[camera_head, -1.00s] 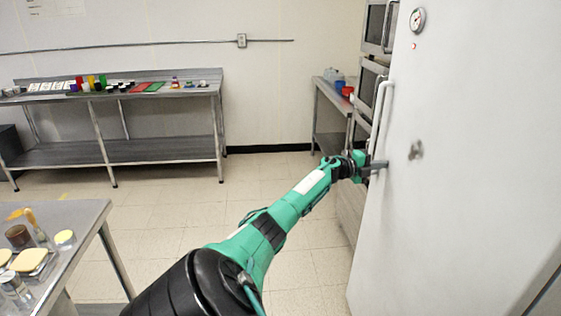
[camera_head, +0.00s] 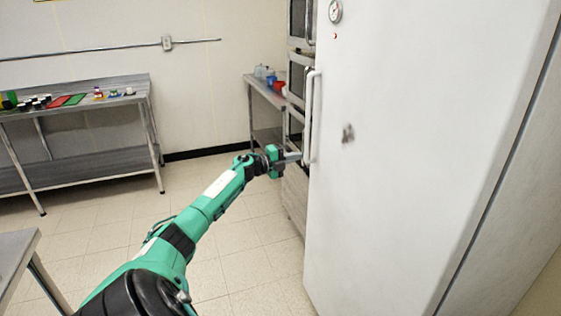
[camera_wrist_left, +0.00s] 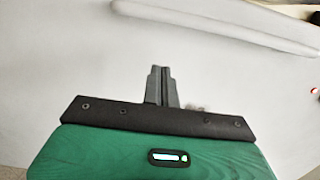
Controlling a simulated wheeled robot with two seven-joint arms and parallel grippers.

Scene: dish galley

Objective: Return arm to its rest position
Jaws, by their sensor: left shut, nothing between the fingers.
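My left arm (camera_head: 190,228) is green and black and reaches forward from the bottom of the head view. My left gripper (camera_head: 294,157) is at its end, close to the white door (camera_head: 400,150) and just left of the long door handle (camera_head: 311,118). In the left wrist view the gripper's fingers (camera_wrist_left: 161,85) are shut together with nothing between them. The handle (camera_wrist_left: 230,22) runs across the top of that view, apart from the fingers. Whether the fingertips touch the door I cannot tell. My right gripper is not in view.
A steel table (camera_head: 90,165) with small coloured items stands against the back wall. A smaller side table (camera_head: 266,90) holds blue and red containers. A table corner (camera_head: 14,250) shows at lower left. The tiled floor (camera_head: 110,230) between them is clear.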

